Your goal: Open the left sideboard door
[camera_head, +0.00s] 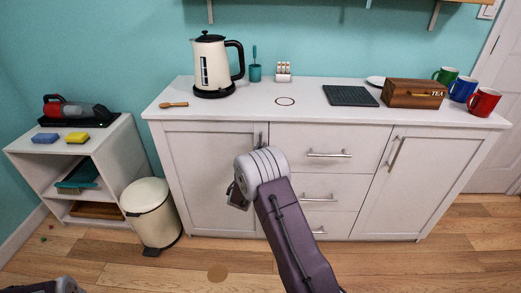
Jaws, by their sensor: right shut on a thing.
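The white sideboard (330,122) stands against the teal wall. Its left door (205,185) looks shut, flush with the front. The upper end of that door's upright metal handle (260,135) shows above my right wrist; the rest is hidden. My right gripper (236,193) is at the right edge of the left door, shut on the handle. Its fingertips are mostly hidden behind my wrist. Only a piece of my left arm shows at the bottom left corner, and its gripper is out of view.
A cream pedal bin (151,212) stands left of the sideboard, beside a low white shelf (70,150). Drawers (328,150) and a right door (425,180) fill the rest of the front. A kettle (212,65) and several mugs stand on top. The wooden floor in front is clear.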

